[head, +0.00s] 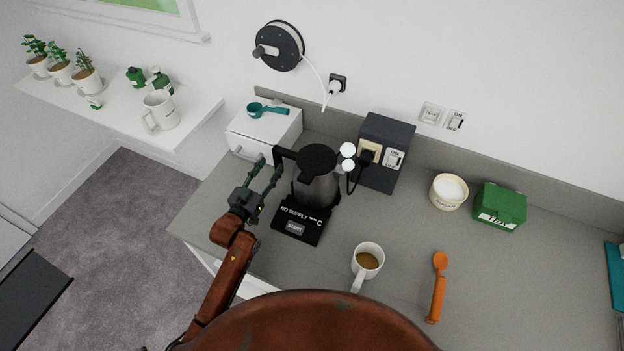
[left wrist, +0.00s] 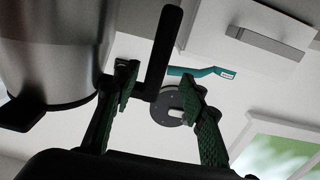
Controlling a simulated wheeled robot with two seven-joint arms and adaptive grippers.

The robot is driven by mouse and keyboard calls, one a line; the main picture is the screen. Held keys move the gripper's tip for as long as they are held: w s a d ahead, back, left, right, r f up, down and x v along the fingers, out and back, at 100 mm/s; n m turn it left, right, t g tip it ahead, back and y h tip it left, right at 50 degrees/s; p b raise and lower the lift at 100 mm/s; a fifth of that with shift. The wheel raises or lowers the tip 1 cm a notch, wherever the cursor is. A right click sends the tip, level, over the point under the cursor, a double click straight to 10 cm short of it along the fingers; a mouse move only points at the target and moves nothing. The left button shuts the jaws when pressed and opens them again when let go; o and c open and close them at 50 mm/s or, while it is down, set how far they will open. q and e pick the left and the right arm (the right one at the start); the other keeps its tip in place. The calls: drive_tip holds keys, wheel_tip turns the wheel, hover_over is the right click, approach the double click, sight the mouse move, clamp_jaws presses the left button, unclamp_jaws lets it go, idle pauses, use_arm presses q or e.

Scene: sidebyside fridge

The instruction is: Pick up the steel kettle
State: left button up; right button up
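The steel kettle (head: 318,188), with a black lid and black handle (head: 285,158), stands upright on its black base (head: 301,222), whose display reads "NO SUPPLY". In the left wrist view the kettle's steel body (left wrist: 55,50) fills the left side, and its handle (left wrist: 165,50) hangs near the fingertips. My left gripper (head: 266,177) is open beside the handle, on the kettle's left. In the left wrist view its green-padded fingers (left wrist: 162,88) are spread, with the handle's lower end close to the left finger. I cannot tell whether they touch. My right gripper is not in view.
A dark socket box (head: 386,140) with a black plug stands right of the kettle.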

sight(276, 162)
use_arm(q)
drive_tip(key=x, duration=0.4)
drive_tip(key=shift+d+f, duration=0.2)
drive_tip(key=shift+d, duration=0.1)
drive_tip(key=shift+w+d, duration=0.15)
drive_tip(key=shift+w, duration=0.45)
drive_tip(key=c, duration=0.8)
clamp_jaws()
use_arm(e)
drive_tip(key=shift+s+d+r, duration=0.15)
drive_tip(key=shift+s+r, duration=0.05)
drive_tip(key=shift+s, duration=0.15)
use_arm(q)
drive_tip(key=shift+r, duration=0.2)
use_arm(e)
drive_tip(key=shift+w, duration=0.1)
